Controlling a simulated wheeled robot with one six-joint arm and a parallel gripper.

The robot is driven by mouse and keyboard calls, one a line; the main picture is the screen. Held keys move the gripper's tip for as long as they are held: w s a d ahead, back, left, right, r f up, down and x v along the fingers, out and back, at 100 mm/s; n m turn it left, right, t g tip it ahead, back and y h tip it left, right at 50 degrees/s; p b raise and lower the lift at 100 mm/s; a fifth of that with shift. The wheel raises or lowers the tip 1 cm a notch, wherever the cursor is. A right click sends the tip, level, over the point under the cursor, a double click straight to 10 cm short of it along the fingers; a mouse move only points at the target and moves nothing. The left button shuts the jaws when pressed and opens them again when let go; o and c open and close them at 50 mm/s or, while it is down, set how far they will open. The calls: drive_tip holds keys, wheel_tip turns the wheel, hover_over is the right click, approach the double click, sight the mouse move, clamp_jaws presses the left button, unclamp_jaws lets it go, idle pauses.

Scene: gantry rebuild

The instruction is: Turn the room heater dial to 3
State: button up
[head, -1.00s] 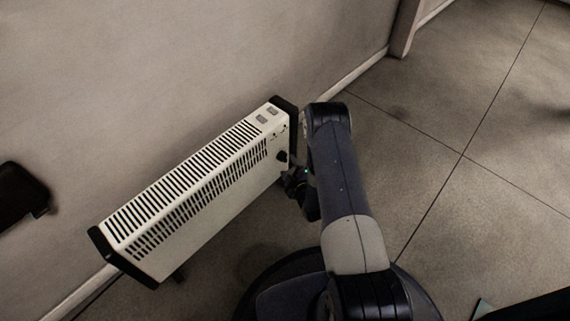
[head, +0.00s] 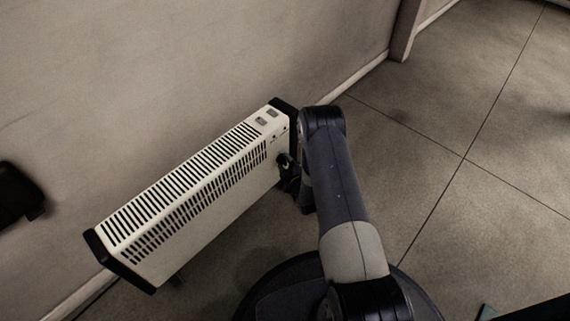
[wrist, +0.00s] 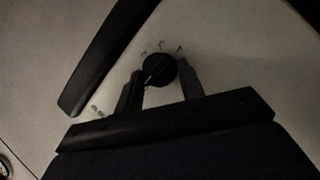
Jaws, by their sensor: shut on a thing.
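The room heater (head: 195,200) is a long white box with black end caps and a slotted top and front, standing by the wall in the head view. Its dial is a round black knob (wrist: 160,70) on the white front panel in the wrist view, with small marks along its far edge and a pale pointer line. The numbers are too small and dark to read. My gripper (wrist: 160,82) is shut on the dial, one finger on each side. In the head view my gripper (head: 288,172) is at the heater's right end, partly hidden by my arm.
Two small switches (head: 266,117) sit on the heater's top near the right end. The wall (head: 200,60) is close behind the heater. Open tiled floor (head: 470,180) lies to the right. A dark object (head: 18,193) is at the left edge.

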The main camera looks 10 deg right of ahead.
drive_tip(key=c, duration=0.3)
drive_tip(key=shift+c, duration=0.2)
drive_tip(key=m+g, duration=0.1)
drive_tip(key=m+g+y, duration=0.1)
drive_tip(key=m, duration=0.1)
drive_tip(key=shift+w+d+r, duration=0.15)
drive_tip(key=shift+d+r, duration=0.05)
drive_tip(key=shift+r, duration=0.1)
drive_tip(key=m+g+y, duration=0.2)
drive_tip(key=m+y, duration=0.1)
drive_tip(key=m, duration=0.1)
drive_tip(key=w+d+m+g+y, duration=0.1)
drive_tip(key=m+g+y, duration=0.1)
drive_tip(key=m+y, duration=0.2)
drive_tip(key=m+g+y, duration=0.2)
drive_tip(key=m+y, duration=0.1)
drive_tip(key=m, duration=0.3)
drive_tip(key=shift+w+d+f+y, duration=0.15)
drive_tip(key=shift+d+f+y, duration=0.15)
drive_tip(key=shift+f, duration=0.05)
idle(0.4)
drive_tip(key=shift+m, duration=0.3)
